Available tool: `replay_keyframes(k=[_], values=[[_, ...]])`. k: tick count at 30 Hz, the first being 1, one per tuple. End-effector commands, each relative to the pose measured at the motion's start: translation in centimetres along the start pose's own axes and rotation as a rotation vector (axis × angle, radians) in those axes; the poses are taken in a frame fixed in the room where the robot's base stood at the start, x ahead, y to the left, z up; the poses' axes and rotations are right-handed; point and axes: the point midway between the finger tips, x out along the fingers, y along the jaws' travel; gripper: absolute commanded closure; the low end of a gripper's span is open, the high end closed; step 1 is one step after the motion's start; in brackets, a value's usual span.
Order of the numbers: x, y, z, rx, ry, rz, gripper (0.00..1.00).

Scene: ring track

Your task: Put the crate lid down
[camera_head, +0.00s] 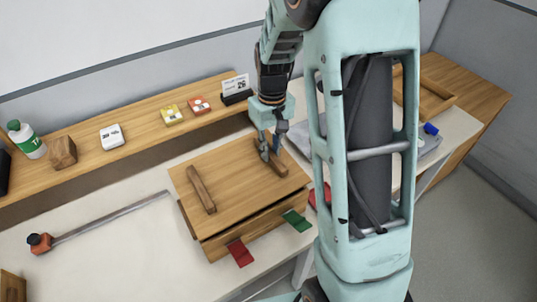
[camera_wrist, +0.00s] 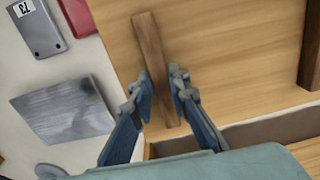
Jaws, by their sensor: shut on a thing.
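The crate lid (camera_head: 229,180) is a flat wooden board with two darker bars across it, a left bar (camera_head: 201,189) and a right bar (camera_head: 277,162). It lies over the wooden crate (camera_head: 250,232), with a dark line between them at the front; I cannot tell whether it rests fully on the rim. My gripper (camera_head: 268,148) is shut on the right bar. In the wrist view the fingertips (camera_wrist: 161,85) stand on either side of that bar (camera_wrist: 149,45), and the lid (camera_wrist: 230,60) fills the upper right.
A long rod with an orange end (camera_head: 40,243) lies left. A shelf (camera_head: 140,130) with small boxes runs behind. In the wrist view a grey plate (camera_wrist: 65,110) lies beside the lid.

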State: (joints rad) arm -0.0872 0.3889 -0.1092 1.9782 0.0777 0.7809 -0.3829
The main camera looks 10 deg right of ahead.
Motion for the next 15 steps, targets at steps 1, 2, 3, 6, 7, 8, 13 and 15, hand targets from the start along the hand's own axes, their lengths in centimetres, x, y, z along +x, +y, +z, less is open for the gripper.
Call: replay_keyframes(k=[1, 2, 3, 6, 7, 8, 13, 15], values=[[1.2, 0.0, 0.1, 0.0, -0.001, -0.001, 1.0], [1.6, 0.0, 0.1, 0.0, -0.001, -0.001, 1.0], [2.2, 0.1, 0.2, 0.0, -0.001, -0.001, 1.0], [2.9, 0.1, 0.2, 0.0, -0.001, -0.001, 1.0], [3.0, 0.1, 0.2, 0.0, -0.001, -0.001, 1.0], [3.0, 0.1, 0.2, 0.0, 0.0, 0.0, 1.0], [2.8, 0.1, 0.2, 0.0, 0.0, 0.0, 1.0], [2.8, 0.1, 0.2, 0.0, 0.0, 0.0, 1.0]])
